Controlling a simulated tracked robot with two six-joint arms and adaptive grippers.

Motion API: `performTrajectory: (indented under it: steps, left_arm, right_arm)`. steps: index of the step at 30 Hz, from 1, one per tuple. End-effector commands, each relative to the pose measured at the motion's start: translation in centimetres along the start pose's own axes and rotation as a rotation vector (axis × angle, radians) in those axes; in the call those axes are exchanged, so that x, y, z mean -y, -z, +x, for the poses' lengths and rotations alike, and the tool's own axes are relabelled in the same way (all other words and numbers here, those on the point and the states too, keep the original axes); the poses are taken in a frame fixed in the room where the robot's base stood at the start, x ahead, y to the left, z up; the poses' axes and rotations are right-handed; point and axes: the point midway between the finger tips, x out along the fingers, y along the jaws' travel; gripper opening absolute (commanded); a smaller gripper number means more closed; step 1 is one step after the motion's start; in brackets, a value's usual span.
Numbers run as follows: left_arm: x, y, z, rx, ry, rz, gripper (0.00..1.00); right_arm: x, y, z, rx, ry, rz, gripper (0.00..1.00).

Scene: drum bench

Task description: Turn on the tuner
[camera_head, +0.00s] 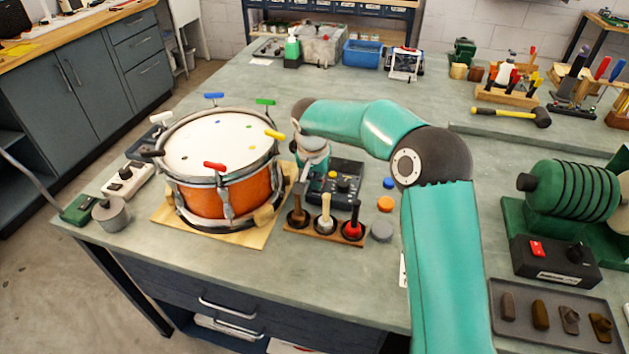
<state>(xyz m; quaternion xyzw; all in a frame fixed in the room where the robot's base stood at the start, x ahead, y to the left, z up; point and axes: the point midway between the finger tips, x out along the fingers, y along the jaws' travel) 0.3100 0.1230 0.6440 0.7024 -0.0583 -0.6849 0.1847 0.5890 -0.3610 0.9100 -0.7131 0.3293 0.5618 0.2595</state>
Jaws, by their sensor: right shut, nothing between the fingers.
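A black box (349,169) with a yellow knob and small controls stands on the bench right of the drum; it looks like the tuner. My right arm reaches over from the lower right, and my right gripper (307,185) points down at the box's left edge. The gripper is shut and empty. It hides part of the box's left side, and I cannot tell whether it touches the box. Whether the tuner is lit is too small to tell. My left gripper is not in view.
An orange drum (212,198) with coloured T-handled keys stands close left of the gripper. A wooden rack (325,233) with three upright tools stands in front of the tuner. Blue, orange (385,203) and grey discs lie to its right.

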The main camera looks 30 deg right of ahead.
Motion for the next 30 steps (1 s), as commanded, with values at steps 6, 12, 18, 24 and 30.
performTrajectory:
  steps: [6,12,18,24,30]
  left_arm:
    - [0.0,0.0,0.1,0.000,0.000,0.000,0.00]
    - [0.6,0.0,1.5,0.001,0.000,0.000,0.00]
    - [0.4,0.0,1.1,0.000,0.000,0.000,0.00]
    - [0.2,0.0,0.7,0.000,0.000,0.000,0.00]
    - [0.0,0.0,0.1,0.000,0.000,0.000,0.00]
  right_arm:
    - [0.0,0.0,0.1,0.000,0.000,0.000,0.00]
    - [0.0,-0.5,1.0,-0.004,-0.001,0.000,0.00]
    - [0.0,-0.4,0.6,-0.002,-0.001,0.000,0.00]
    - [0.0,-0.2,0.1,-0.003,-0.001,0.000,0.00]
    - [0.1,0.0,-0.8,-0.003,0.000,0.000,0.00]
